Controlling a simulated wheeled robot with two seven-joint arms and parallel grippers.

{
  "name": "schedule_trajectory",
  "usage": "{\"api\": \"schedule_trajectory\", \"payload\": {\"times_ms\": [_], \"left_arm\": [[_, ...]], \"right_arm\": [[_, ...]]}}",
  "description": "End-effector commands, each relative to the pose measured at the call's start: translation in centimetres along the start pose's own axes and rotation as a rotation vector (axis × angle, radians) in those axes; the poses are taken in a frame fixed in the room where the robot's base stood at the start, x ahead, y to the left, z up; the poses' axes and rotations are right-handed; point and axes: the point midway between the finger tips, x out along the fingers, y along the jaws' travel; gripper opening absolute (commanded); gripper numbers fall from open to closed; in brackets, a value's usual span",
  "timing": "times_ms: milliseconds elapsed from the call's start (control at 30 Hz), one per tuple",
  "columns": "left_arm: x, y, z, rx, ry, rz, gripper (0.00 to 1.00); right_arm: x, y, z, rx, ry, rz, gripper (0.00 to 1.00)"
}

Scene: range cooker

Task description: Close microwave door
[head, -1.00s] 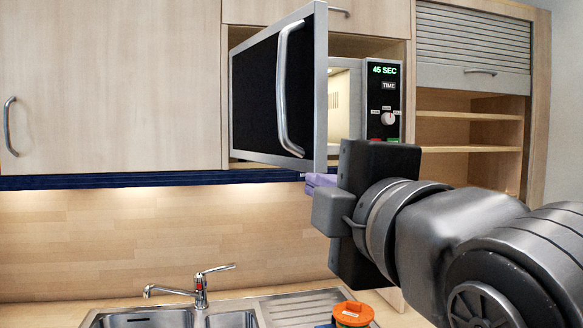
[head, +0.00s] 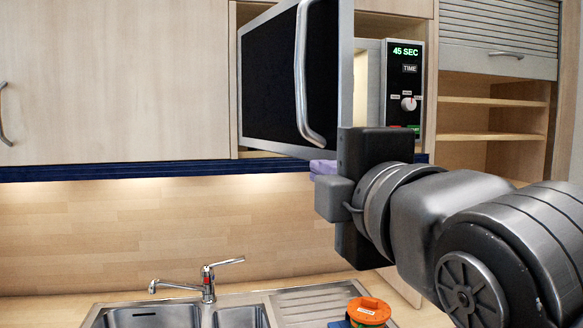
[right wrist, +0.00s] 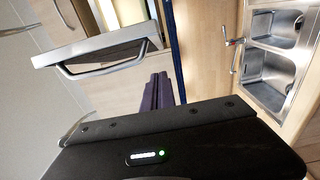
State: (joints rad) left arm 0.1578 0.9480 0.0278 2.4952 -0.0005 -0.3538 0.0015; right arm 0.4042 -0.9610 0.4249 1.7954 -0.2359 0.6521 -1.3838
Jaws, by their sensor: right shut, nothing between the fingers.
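The microwave (head: 405,85) sits in an upper cabinet niche with its door (head: 272,85) swung open toward me. The door has a dark panel, a silver frame and a curved handle (head: 303,75). In the right wrist view the door's edge (right wrist: 95,47) and handle (right wrist: 100,71) show at upper left. My right gripper (head: 322,167) is shut and empty, its purple fingers by the door's lower edge. The fingers (right wrist: 160,88) also show in the right wrist view, near a door corner; I cannot tell whether they touch it. My left gripper is out of view.
Below are a sink (head: 150,317) with a tap (head: 208,280) and an orange-lidded container (head: 369,311) on the counter. A closed cabinet (head: 110,70) is left of the microwave. Open shelves (head: 490,137) are at right. A dark blue strip (head: 150,172) runs under the cabinets.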

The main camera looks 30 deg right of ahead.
Motion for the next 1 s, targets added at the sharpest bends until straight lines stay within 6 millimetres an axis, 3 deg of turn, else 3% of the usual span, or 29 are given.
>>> {"api": "schedule_trajectory", "payload": {"times_ms": [433,700,1000], "left_arm": [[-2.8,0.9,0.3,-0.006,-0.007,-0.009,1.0],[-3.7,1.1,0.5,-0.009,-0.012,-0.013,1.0],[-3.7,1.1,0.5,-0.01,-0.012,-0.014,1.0]], "right_arm": [[8.7,0.2,0.2,0.001,-0.004,-0.006,0.0],[9.1,0.1,3.5,0.001,0.0,-0.002,0.0],[9.2,-0.1,3.9,0.0,0.0,-0.002,0.0]]}}
